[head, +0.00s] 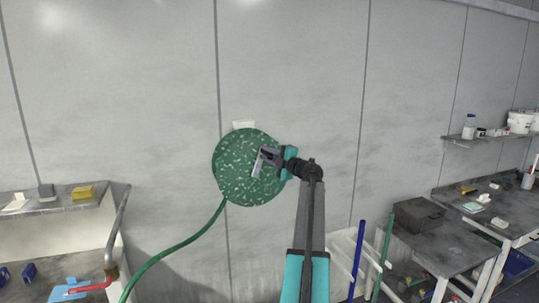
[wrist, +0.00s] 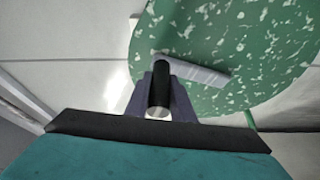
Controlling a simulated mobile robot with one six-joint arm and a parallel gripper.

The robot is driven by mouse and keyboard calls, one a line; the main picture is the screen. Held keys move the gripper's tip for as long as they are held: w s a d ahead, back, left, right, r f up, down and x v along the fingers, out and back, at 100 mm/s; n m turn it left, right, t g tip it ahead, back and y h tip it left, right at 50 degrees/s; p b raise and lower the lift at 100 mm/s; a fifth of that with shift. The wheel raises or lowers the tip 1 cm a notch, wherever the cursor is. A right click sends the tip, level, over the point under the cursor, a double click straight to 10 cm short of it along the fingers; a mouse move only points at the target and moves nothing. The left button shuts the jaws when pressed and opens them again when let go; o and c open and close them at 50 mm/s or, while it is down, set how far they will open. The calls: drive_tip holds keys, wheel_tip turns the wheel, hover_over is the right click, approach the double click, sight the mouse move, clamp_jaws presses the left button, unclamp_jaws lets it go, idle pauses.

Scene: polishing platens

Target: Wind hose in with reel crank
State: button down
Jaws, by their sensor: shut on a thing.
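The hose reel (head: 232,180) is a green speckled disc on the grey wall, and it fills the top of the wrist view (wrist: 225,35). Its crank arm (wrist: 205,76) is a pale grey bar across the disc's face, also seen in the head view (head: 256,168). My gripper (head: 270,154) is in front of the disc, right of its centre. In the wrist view its fingers are shut on the black crank handle (wrist: 160,88), which stands out from one end of the bar. The green hose (head: 178,247) runs from the reel's lower edge down to the left.
At the right are a workbench (head: 436,252) with a dark box (head: 419,214), and blue (head: 357,258) and green poles (head: 382,258). The wall around the reel is clear.

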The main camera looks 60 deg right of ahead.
drive_tip(key=c, duration=1.5)
unclamp_jaws()
drive_tip(key=shift+s, duration=0.15)
drive_tip(key=shift+c, duration=0.2)
drive_tip(key=shift+d, duration=0.1)
drive_tip(key=shift+f, duration=0.1)
drive_tip(key=shift+s, duration=0.1)
drive_tip(key=r+b+v, duration=0.1)
drive_tip(key=b+v, duration=0.3)
drive_tip(key=v, duration=0.9)
drive_tip(key=shift+s+f, duration=0.3)
drive_tip(key=shift+f, duration=0.1)
